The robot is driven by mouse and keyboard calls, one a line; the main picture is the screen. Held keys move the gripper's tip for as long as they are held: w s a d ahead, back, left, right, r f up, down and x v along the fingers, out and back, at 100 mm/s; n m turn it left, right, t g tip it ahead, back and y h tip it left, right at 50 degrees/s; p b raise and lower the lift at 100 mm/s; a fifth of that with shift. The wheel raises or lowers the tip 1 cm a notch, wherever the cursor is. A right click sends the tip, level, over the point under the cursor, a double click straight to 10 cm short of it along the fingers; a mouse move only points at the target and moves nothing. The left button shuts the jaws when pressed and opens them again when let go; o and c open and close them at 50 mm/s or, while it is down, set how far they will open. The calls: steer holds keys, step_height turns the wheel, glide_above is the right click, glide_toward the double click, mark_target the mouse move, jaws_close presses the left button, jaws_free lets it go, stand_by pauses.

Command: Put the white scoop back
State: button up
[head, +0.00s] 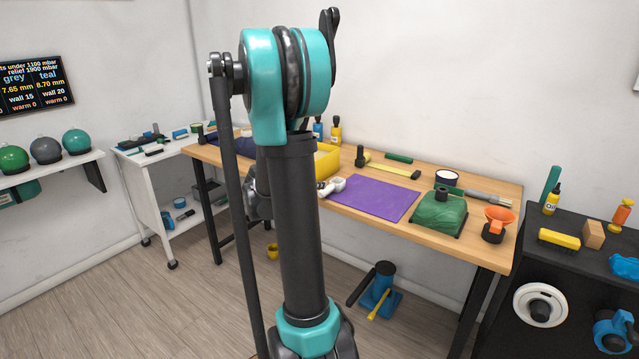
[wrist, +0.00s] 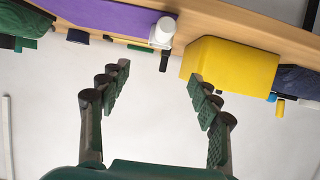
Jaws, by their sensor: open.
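A white object (head: 332,186), which I take for the white scoop, lies on the wooden table at the left edge of the purple mat. It also shows in the wrist view (wrist: 163,31), between the mat and the yellow bin; its exact shape is hard to make out. My gripper (wrist: 159,76) is open with nothing between its fingers. In the wrist view, which is turned upside down, the white object appears beyond the gap between the fingertips, apart from them. In the head view my arm hides the gripper.
The purple mat (head: 372,198) lies mid-table. The yellow bin (head: 327,161) stands left of it, partly behind my arm. A green covered thing (head: 438,212) and an orange funnel-like thing (head: 498,214) are at the right. A blue-and-black tool (head: 379,287) stands on the floor below the table.

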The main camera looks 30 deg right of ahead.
steer(key=s+a+f+n+y, duration=0.4)
steer(key=s+a, duration=0.3)
steer(key=a, duration=0.3)
steer(key=s+a+f+n+y, duration=0.4)
steer(key=s+a, duration=0.4)
steer(key=a, duration=0.2)
steer(key=s+a+f+n+y, duration=0.4)
steer(key=s+a, duration=0.4)
steer(key=a, duration=0.2)
steer(key=shift+f+n+g+y, duration=0.3)
steer(key=shift+f+n, duration=0.55)
steer(key=shift+n, duration=0.05)
